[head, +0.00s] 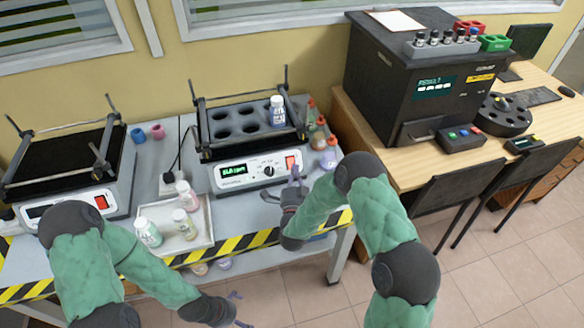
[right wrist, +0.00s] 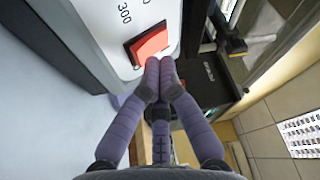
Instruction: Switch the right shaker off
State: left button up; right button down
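The right shaker (head: 248,172) stands on the bench, with a lit green display, a dark knob and a red switch (head: 292,163) at the right of its front panel. My right gripper (head: 297,176) is at the red switch. In the right wrist view its fingertips (right wrist: 160,68) are together and empty, right by the lower edge of the red switch (right wrist: 150,45); I cannot tell whether they touch it. My left gripper (head: 238,308) is low in front of the bench, its fingers apart and empty.
The left shaker (head: 65,188) stands at the left with a red switch. A white tray (head: 201,232) with several bottles lies between the shakers, near the striped bench edge. Small flasks stand right of the right shaker. A wooden desk (head: 415,160) with a black analyser (head: 400,80) is at the right.

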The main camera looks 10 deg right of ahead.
jog(key=shift+w+f+b, duration=0.2)
jog(key=shift+w+b, duration=0.05)
jog(key=shift+b, duration=0.1)
dwell(0.3)
jog(key=shift+s+r, duration=0.1)
dwell(0.3)
jog(key=shift+s+r, duration=0.3)
jog(key=shift+s, duration=0.2)
jog(key=shift+s+p, duration=0.1)
jog(key=shift+p, duration=0.2)
jog(key=s+r+p, duration=0.1)
jog(key=s, duration=0.1)
jog(key=s+r+p, duration=0.1)
jog(key=s, duration=0.1)
jog(key=shift+r, duration=0.4)
